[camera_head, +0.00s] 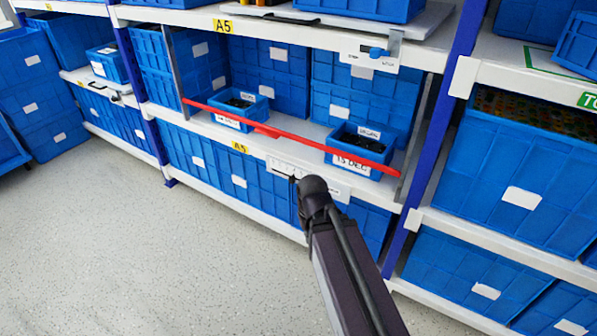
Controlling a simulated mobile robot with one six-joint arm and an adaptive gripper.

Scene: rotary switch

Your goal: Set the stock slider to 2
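A white strip with small marks (285,166) is on the front edge of the shelf labelled A5, just beyond the end of my arm. It may be the stock slider; its marks are too small to read. My arm reaches up from the bottom, and its dark end covers part of this strip. A small dark piece shows beside the arm end, against the strip; I cannot tell whether it is a finger or a knob. My gripper's fingers are not clearly visible. A second white panel with a blue knob (378,53) is on the shelf edge above.
A red bar (290,135) slants across the shelf opening. Blue uprights (435,130) and large blue crates (510,185) flank the bay. The grey floor (200,260) is clear at left.

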